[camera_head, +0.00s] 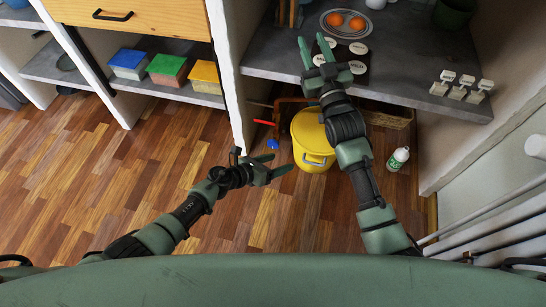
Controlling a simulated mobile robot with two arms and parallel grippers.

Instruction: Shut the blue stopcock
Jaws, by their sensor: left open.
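The blue stopcock (272,144) shows as a small blue handle low under the counter, just left of the yellow bucket. A red handle (264,122) sits above it by brown pipes. My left gripper (281,164) is open and empty, its fingertips pointing right, just below the blue handle in the picture. I cannot tell whether it touches the handle. How far the stopcock is turned is too small to tell. My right gripper (313,41) is open over the dark counter, its fingers pointing away from me.
The yellow bucket (311,141) stands right of the stopcock, partly behind my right arm. A white bottle (397,159) stands on the floor farther right. The white wall end (229,84) borders the space on the left. The wooden floor at left (70,165) is clear.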

